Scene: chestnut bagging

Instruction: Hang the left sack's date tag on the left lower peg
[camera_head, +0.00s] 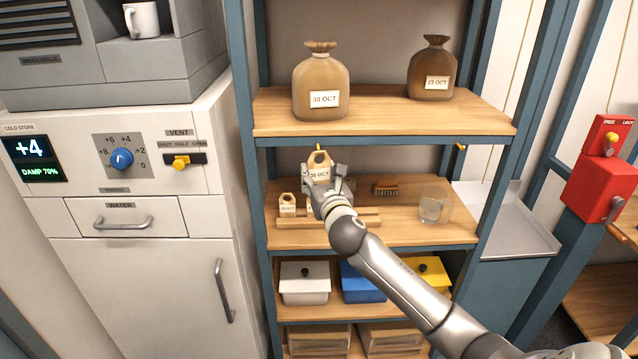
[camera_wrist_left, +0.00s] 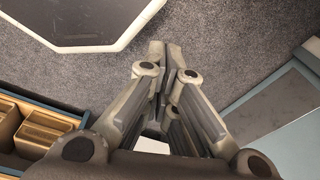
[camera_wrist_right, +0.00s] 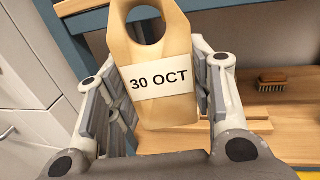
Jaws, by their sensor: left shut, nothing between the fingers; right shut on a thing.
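The wooden 30 OCT date tag (camera_head: 319,162) has a round hole in its top; it fills the middle of the right wrist view (camera_wrist_right: 150,50). My right gripper (camera_head: 324,184) is shut on its sides and holds it upright in front of the shelf rack. The yellow left lower peg (camera_head: 318,146) sits under the upper shelf's front edge. Its tip shows just above the tag's top; I cannot tell whether they touch. The left sack (camera_head: 320,86), labelled 30 OCT, stands above. My left gripper (camera_wrist_left: 168,62) is shut and empty over grey floor, outside the head view.
A second tag (camera_head: 287,204) stands on the middle shelf at left, by a wooden rail (camera_head: 296,222). A brush (camera_head: 386,190) and a glass (camera_head: 432,205) are to the right. The right sack (camera_head: 432,70) is above. Another yellow peg (camera_head: 461,147) is at right.

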